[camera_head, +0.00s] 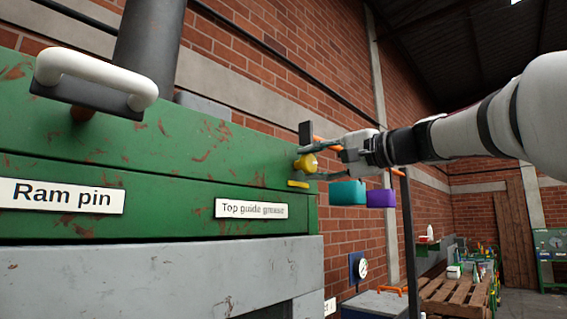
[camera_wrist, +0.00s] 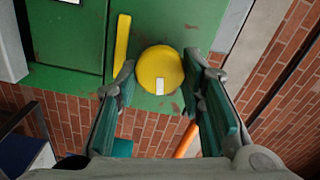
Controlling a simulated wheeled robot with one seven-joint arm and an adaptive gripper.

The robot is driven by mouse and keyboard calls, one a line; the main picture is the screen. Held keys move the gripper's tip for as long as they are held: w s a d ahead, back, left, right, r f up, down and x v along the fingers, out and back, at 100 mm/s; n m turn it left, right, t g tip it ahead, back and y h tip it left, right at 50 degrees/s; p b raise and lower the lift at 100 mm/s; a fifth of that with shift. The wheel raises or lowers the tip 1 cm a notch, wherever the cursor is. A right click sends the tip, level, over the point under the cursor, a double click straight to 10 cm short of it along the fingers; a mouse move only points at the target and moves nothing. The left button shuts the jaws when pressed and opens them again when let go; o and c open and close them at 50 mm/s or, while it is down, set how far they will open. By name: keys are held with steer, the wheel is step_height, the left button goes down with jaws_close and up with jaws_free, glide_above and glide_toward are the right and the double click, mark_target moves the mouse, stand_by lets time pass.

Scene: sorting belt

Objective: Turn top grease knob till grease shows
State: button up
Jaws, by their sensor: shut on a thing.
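The yellow round knob (camera_head: 301,164) sits at the right end of the green machine, above the "Top guide grease" label (camera_head: 251,209). In the wrist view the knob (camera_wrist: 158,66) faces me, with a small white mark at its lower edge. My gripper (camera_head: 314,163) reaches in from the right, its fingers on both sides of the knob and shut on it. In the wrist view the gripper (camera_wrist: 160,75) has one finger left and one right of the knob. A yellow strip (camera_wrist: 122,40) lies beside the knob. I make out no grease around it.
A white handle (camera_head: 100,70) juts out above the "Ram pin" label (camera_head: 62,196) at the left. Teal (camera_head: 347,192) and purple (camera_head: 381,198) boxes are just below my wrist. A dark post (camera_head: 408,240) stands below my arm. A pallet table (camera_head: 455,290) is farther back.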

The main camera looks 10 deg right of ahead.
steer(key=shift+m+p, duration=0.6)
steer(key=shift+m, duration=0.7)
steer(key=o, duration=1.1)
steer(key=v, duration=1.2)
steer(key=shift+f, duration=0.1)
